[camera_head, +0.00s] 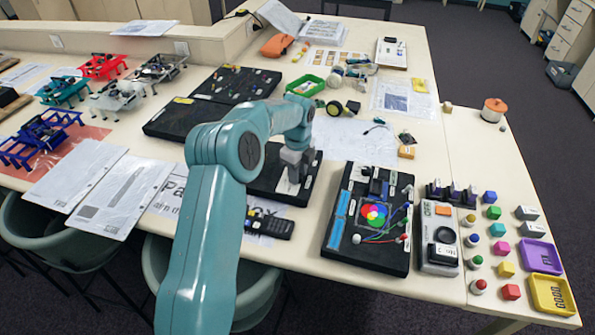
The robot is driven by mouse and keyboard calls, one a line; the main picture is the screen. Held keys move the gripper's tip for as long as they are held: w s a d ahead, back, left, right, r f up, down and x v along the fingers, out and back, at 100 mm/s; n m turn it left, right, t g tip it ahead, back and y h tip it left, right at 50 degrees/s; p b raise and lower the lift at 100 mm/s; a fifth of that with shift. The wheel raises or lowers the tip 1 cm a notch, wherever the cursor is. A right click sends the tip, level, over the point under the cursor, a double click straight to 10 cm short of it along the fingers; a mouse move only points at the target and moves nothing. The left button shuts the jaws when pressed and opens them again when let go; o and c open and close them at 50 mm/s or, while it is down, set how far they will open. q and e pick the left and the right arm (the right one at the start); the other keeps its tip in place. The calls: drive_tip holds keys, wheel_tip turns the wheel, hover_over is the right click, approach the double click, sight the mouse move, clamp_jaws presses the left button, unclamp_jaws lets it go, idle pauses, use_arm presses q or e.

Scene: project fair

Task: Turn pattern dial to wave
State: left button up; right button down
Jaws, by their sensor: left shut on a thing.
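My left arm comes in from the bottom left and reaches over a black panel (262,190) near the middle of the table. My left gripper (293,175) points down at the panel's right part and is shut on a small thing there. The fingers hide that thing almost wholly; it sits where a pattern dial on the panel is, but its marks and setting cannot be read. The arm also covers much of the panel's left part. My right gripper is not in view.
Coloured blocks and purple (541,256) and yellow (552,294) trays stand at the far right. A black remote (270,227) lies by the front edge. Model robots stand at left.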

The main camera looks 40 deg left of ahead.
use_arm(q)
drive_tip(key=shift+d+f, duration=0.1)
drive_tip(key=shift+f, duration=0.05)
drive_tip(key=o, duration=1.1)
drive_tip(key=shift+r, duration=0.2)
wheel_tip(320, 180, up, 16)
drive_tip(key=shift+r, duration=0.1)
drive_tip(key=shift+s, duration=0.1)
